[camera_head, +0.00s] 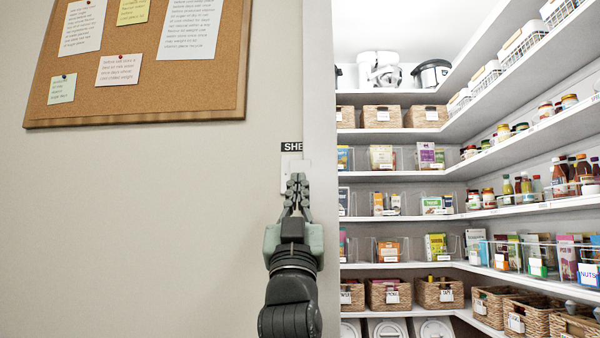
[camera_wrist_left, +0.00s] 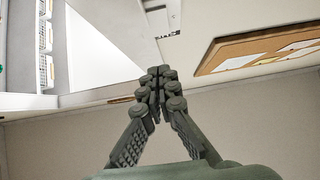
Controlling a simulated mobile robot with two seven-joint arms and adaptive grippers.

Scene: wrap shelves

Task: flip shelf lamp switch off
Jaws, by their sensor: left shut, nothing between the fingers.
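My left gripper (camera_head: 298,181) is shut and empty. Its fingertips overlap the lower part of the switch plate in the head view; I cannot tell if they touch it. In the left wrist view the shut fingers (camera_wrist_left: 159,73) point up toward the wall, and the label (camera_wrist_left: 170,34) shows small near the top. The position of the switch's rocker is hidden or too small to tell. My right gripper is not in view.
A cork board (camera_head: 140,60) with pinned notes hangs at upper left. A white wall edge (camera_head: 321,200) stands just right of the switch. Beyond it are pantry shelves (camera_head: 400,219) with baskets, boxes and jars. The wall left of my arm is bare.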

